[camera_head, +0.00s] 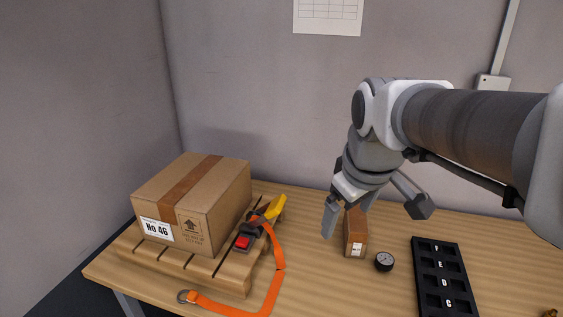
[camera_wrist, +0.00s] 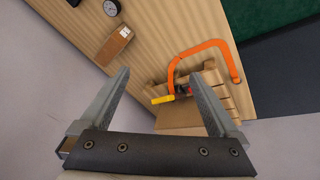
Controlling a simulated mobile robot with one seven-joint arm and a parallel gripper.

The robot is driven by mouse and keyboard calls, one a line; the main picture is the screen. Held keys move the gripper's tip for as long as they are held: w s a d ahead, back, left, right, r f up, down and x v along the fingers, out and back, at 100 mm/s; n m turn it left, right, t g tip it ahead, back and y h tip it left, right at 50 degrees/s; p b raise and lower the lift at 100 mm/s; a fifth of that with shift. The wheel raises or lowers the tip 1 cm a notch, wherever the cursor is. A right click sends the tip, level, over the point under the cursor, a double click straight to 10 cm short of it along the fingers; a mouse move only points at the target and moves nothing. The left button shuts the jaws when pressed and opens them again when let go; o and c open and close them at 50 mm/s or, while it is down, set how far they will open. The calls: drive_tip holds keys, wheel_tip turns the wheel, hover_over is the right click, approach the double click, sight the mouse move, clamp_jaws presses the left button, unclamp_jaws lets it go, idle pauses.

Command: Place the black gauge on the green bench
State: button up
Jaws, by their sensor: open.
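My gripper (camera_head: 375,214) is open and empty, in the air above the table near a small brown box. In the wrist view, nothing is between its fingers (camera_wrist: 158,75). A dark green surface (camera_wrist: 265,17) shows at the top right of the wrist view, beyond the wooden table's edge; I cannot tell whether it is the green bench. The head view shows no green bench.
A large carton (camera_head: 192,205) stands on a wooden pallet (camera_head: 180,262) at the left, with an orange strap (camera_head: 277,262) beside it. The small brown box (camera_head: 356,234) stands left of the gauge. The black slotted tray (camera_head: 444,279) lies to the right.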

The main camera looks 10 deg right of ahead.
drive_tip(key=w+d+n+g, duration=0.1)
drive_tip(key=w+d+n, duration=0.1)
drive_tip(key=w+d, duration=0.25)
drive_tip(key=n+g+p, duration=0.2)
drive_tip(key=n+g, duration=0.1)
drive_tip(key=n, duration=0.5)
approach(385, 258)
drive_tip(key=shift+y, duration=0.4)
drive_tip(key=f, duration=0.3)
drive_tip(key=f+b, duration=0.1)
drive_tip(key=f, duration=0.1)
drive_tip(key=shift+d+f, duration=0.35)
drive_tip(key=shift+w+f, duration=0.1)
drive_tip(key=shift+f, duration=2.2)
clamp_jaws()
drive_tip(key=shift+r, duration=0.1)
